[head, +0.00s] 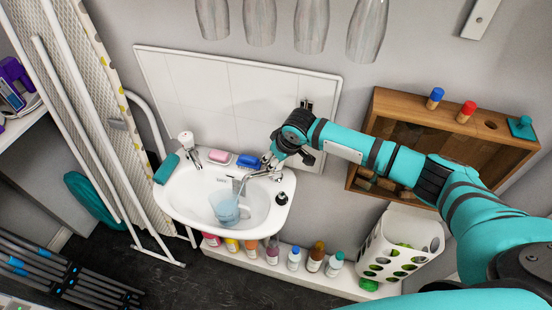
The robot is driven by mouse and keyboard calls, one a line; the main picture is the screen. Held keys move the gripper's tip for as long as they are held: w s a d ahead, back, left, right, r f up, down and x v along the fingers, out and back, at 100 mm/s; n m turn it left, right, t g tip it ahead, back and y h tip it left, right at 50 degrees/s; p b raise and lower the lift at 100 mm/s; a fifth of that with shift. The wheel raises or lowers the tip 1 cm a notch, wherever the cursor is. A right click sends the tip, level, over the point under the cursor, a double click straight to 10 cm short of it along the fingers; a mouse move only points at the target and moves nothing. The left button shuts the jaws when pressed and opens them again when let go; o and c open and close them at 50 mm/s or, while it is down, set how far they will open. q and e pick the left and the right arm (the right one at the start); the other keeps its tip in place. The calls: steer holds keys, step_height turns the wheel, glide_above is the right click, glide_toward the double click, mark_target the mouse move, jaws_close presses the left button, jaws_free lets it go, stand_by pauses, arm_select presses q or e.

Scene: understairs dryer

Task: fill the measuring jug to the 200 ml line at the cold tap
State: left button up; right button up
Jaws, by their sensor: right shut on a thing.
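The measuring jug (225,208), clear and bluish, stands in the basin of the white sink (173,205), below the right-hand tap. My right gripper (268,161) reaches in from the right and is shut on the top of this chrome tap (256,176), hiding its handle. A thin pale streak runs from the spout down towards the jug; it looks like water. The jug's level and its 200 ml line are too small to read. A second tap (190,147) with a pale top stands at the sink's back left. My left gripper is not in view.
A pink soap (218,156), a blue sponge (248,161) and a teal item (167,168) lie on the sink rim. Several bottles (294,259) stand on a low ledge below. A wooden shelf box (390,105) and a white basket (415,229) are at the right.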

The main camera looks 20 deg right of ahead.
steer(key=shift+r+p, duration=0.25)
steer(key=shift+p, duration=0.1)
steer(key=shift+r+m+h+p, duration=0.15)
steer(key=shift+m+h+p, duration=0.15)
steer(key=shift+m+p, duration=0.8)
steer(key=shift+w+f+m+p, duration=0.1)
steer(key=shift+f+m+p, duration=0.15)
steer(key=shift+p, duration=0.25)
steer(key=shift+t, duration=0.3)
steer(key=o, duration=0.9)
steer(key=shift+o, duration=0.2)
steer(key=a+v, duration=0.1)
steer(key=v, duration=1.1)
steer(key=shift+d, duration=0.35)
